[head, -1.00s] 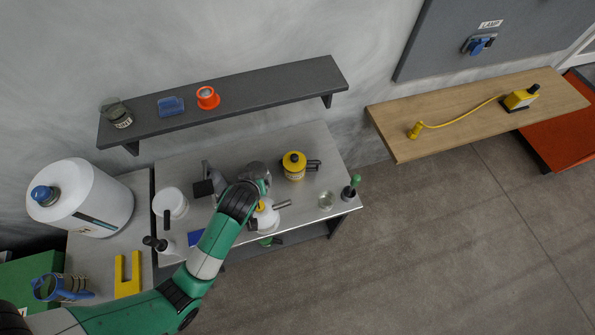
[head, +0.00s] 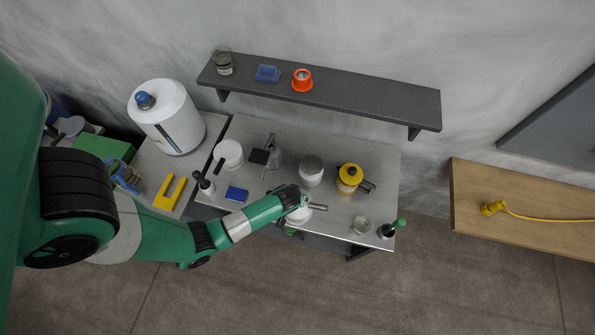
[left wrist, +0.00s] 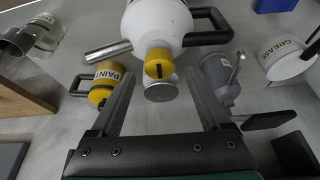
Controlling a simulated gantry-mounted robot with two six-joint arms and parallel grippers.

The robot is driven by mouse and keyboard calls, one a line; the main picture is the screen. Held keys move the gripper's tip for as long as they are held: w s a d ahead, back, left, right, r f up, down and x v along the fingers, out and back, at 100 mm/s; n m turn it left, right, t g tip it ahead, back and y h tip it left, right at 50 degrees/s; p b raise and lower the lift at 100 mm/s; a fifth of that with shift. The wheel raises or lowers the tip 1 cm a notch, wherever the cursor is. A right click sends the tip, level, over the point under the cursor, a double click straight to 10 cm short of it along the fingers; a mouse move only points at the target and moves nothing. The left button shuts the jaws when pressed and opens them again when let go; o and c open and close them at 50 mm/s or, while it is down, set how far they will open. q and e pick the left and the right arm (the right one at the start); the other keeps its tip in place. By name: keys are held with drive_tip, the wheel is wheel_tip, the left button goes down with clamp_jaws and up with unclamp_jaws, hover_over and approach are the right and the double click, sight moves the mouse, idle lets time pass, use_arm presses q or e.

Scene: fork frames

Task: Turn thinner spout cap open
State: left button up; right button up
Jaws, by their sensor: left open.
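The white can with a black handle and metal spout, which I take to be the thinner (left wrist: 172,18), fills the top middle of the left wrist view. Its yellow spout cap (left wrist: 158,64) has a dark slot or mark across it. My left gripper (left wrist: 158,77) is open, with one finger on each side of the cap; contact cannot be made out. In the head view the can (head: 296,218) is at the table's front edge, mostly hidden by my left gripper (head: 292,200), and its spout (head: 318,207) points right. My right gripper is not in view.
On the metal table (head: 345,215), a yellow-topped paint can (head: 349,178), a grey-topped tin (head: 311,170), a white grease tub (head: 229,153) and a glass jar (head: 361,226) stand around the thinner. A shelf (head: 370,98) hangs behind. A wooden bench (head: 480,185) stands at right.

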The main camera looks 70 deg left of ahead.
use_arm(q)
drive_tip(key=shift+x, duration=2.15)
drive_tip(key=shift+r, duration=0.1)
clamp_jaws()
